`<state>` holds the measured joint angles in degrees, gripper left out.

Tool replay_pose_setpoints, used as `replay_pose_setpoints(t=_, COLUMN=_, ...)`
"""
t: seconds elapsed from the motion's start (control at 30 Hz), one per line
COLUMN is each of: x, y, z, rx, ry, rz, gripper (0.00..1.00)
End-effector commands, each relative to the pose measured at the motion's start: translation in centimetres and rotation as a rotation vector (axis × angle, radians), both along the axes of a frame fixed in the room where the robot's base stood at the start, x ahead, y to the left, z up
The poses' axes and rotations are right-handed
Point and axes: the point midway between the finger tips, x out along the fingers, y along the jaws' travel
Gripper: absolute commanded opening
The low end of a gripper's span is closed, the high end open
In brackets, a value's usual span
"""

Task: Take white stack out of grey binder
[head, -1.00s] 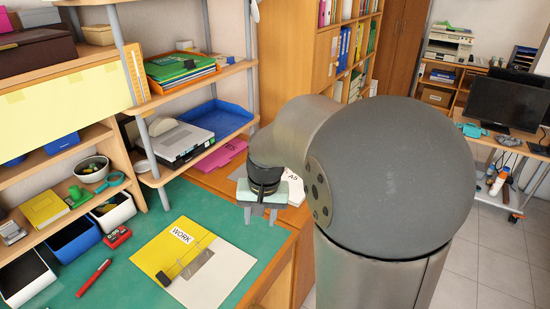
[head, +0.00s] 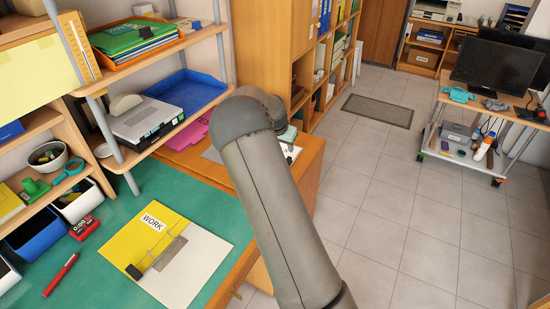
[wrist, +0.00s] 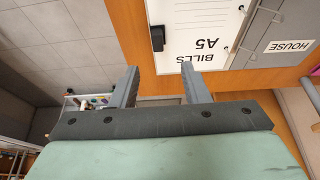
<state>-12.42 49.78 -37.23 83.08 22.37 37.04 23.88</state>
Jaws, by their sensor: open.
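In the wrist view, the white stack (wrist: 185,22), printed "BILLS A5", lies in the open grey binder (wrist: 275,62), whose flap carries a "HOUSE" label. Metal rings stand between them, and a black clip (wrist: 157,38) sits at the stack's edge. My gripper (wrist: 160,82) is open and empty, with its fingers near the stack's printed edge and the wooden edge. In the head view, my arm hides my gripper and most of the binder. Only a grey corner (head: 212,154) and a white sliver of stack (head: 291,152) show.
A yellow binder (head: 150,228) labelled "WORK" lies open with white paper on the green desk (head: 105,225). Shelves with a blue tray (head: 185,88) stand behind. A pink folder (head: 188,134) lies near the grey binder.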

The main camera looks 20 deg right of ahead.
Motion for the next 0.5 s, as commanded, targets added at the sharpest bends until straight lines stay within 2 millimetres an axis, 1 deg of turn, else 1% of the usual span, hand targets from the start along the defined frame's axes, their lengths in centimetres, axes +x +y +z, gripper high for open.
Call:
replay_pose_setpoints(t=0.03, x=0.2, y=-0.4, z=-1.0, rx=0.0, ry=0.005, rz=-0.002, gripper=0.42)
replay_pose_setpoints(t=0.1, x=0.5, y=-0.7, z=-2.2, rx=-0.001, ry=0.004, rz=0.0, gripper=0.42)
replay_pose_setpoints(t=0.2, x=0.9, y=-1.1, z=-3.3, rx=0.0, ry=0.003, rz=0.0, gripper=0.42)
replay_pose_setpoints(t=0.37, x=1.1, y=-1.3, z=-4.2, rx=0.001, ry=0.001, rz=0.0, gripper=0.42)
replay_pose_setpoints(t=0.47, x=1.2, y=-1.7, z=-5.1, rx=0.0, ry=0.003, rz=0.0, gripper=0.42)
replay_pose_setpoints(t=0.5, x=1.2, y=-1.9, z=-5.7, rx=0.0, ry=0.005, rz=0.001, gripper=0.42)
